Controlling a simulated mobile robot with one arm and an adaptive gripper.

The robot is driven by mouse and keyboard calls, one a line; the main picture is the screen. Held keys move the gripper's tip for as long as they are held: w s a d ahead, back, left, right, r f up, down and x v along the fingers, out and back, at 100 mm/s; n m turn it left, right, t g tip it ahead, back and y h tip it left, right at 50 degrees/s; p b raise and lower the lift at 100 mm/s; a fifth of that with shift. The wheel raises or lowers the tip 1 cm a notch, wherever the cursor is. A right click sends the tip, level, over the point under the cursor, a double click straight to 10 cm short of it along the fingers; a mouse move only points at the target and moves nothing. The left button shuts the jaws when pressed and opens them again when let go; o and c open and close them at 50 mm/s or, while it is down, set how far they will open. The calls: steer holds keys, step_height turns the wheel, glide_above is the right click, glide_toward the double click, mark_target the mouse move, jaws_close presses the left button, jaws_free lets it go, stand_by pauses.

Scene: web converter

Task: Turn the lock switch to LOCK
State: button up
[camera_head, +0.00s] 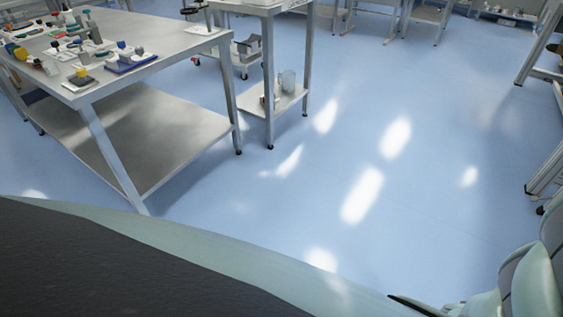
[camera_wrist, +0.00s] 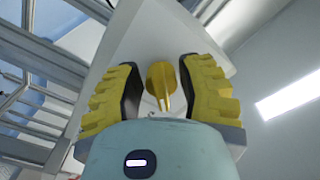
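A yellow switch knob (camera_wrist: 160,77) with a round base and a raised handle is mounted on a pale grey-white panel or box (camera_wrist: 158,28) in the wrist view. My gripper (camera_wrist: 157,64) has yellow ribbed fingers with dark pads. It is open, with one finger on each side of the knob and a visible gap on both sides. I cannot tell how deep the knob sits between the fingers. No LOCK marking is readable. The head view shows neither the switch nor the gripper.
Metal frame bars (camera_wrist: 40,60) run along the left of the wrist view. In the head view, a metal workbench (camera_head: 170,45) with bottles and small items stands at left, beside a smaller table (camera_head: 262,8). The blue floor (camera_head: 400,200) in the middle is clear.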

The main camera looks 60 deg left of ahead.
steer(key=shift+a, duration=0.1)
jaws_close()
